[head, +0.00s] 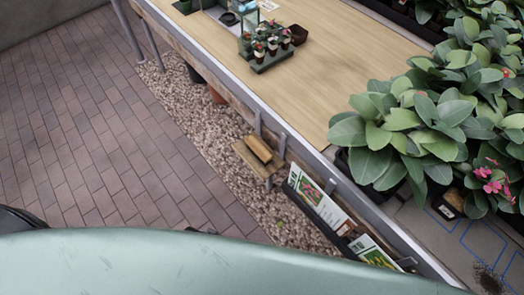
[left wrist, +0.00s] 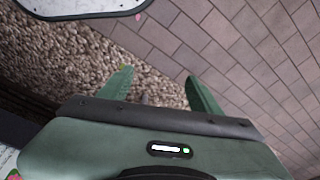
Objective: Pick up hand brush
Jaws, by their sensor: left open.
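No hand brush can be made out for certain. In the head view, a small brown wooden piece (head: 258,149) lies on a low wooden ledge (head: 250,160) beside the table's side. Its bristles, if it has any, do not show, so I cannot tell whether it is the brush. In the left wrist view, my left gripper (left wrist: 158,75) is open, its two green fingers apart over gravel and paving with nothing between them. My left gripper does not show clearly in the head view. My right gripper is in neither view.
A long wooden table (head: 340,60) carries a tray of small potted plants (head: 270,60). Leafy plants (head: 410,130) fill the right. Printed cards (head: 318,200) stand in a rack along the table's side. Gravel (head: 200,125) runs beneath; brick paving (head: 90,130) at left is clear.

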